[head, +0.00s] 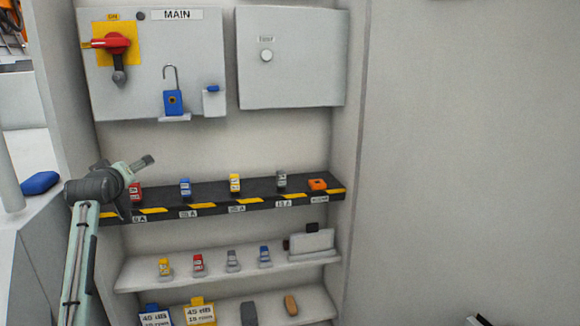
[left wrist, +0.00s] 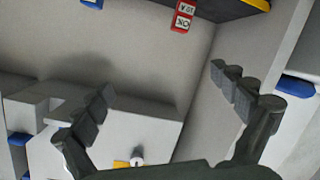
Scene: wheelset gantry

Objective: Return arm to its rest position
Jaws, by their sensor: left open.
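My left arm (head: 82,260) rises at the lower left in the head view, with its wrist in front of the left end of the black shelf. Its fingers are hard to make out there. In the left wrist view my left gripper (left wrist: 168,110) is open, its two dark fingers wide apart with nothing between them. My right gripper is not recognisable in either view.
The black-and-yellow shelf (head: 262,202) carries several small coloured blocks; two lower shelves hold more. Above are the MAIN panel (head: 145,75), with a red switch (head: 112,42) and blue padlock (head: 173,102), and a second grey box (head: 292,80). The right wall is bare.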

